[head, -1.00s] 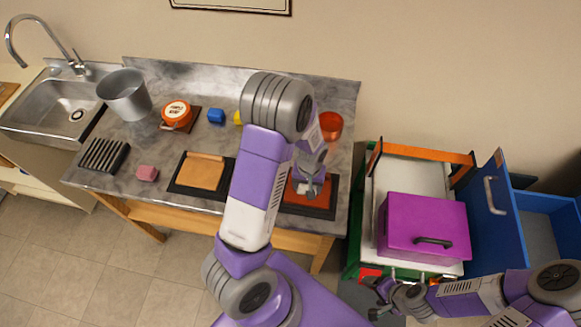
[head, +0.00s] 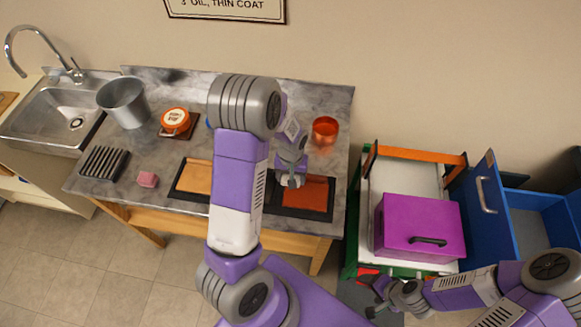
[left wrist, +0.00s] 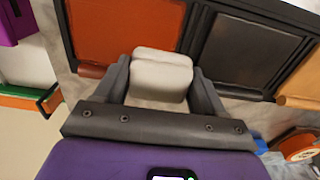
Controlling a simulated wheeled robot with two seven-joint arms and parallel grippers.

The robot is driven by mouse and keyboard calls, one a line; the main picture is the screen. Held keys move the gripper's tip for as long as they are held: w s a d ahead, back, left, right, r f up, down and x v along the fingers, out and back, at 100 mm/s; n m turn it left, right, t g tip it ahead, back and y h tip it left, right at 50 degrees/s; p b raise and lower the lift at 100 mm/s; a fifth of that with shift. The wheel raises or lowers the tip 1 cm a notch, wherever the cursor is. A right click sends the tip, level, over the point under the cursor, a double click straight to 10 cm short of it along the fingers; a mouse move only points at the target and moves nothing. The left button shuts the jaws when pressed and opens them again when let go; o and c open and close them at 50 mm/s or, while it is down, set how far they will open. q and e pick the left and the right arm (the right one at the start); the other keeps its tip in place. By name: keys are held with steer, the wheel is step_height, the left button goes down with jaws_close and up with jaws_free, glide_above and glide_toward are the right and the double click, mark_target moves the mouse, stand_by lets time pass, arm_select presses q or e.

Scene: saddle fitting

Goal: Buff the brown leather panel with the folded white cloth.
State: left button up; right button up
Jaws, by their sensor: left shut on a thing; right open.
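The reddish-brown leather panel (head: 312,195) lies in the right section of a black frame on the counter. It also shows in the left wrist view (left wrist: 112,30). My left gripper (head: 290,180) is shut on the folded white cloth (left wrist: 162,75), which sits between its fingers at the panel's edge beside the dark middle panel (left wrist: 246,52). I cannot tell whether the cloth touches the leather. A tan panel (head: 196,177) fills the left section. My left arm hides much of the middle. My right gripper (head: 374,299) is open and empty, low beside the cart.
An orange cup (head: 325,130) stands behind the brown panel. A round orange-and-white tin (head: 175,120), a metal bucket (head: 123,103), a pink block (head: 148,179) and a black rack (head: 104,163) are on the left. A magenta box (head: 420,227) stands on the right-hand cart.

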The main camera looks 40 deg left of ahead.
arm_select(q)
steer(key=shift+r+p, duration=1.15)
steer(key=shift+r, duration=0.6)
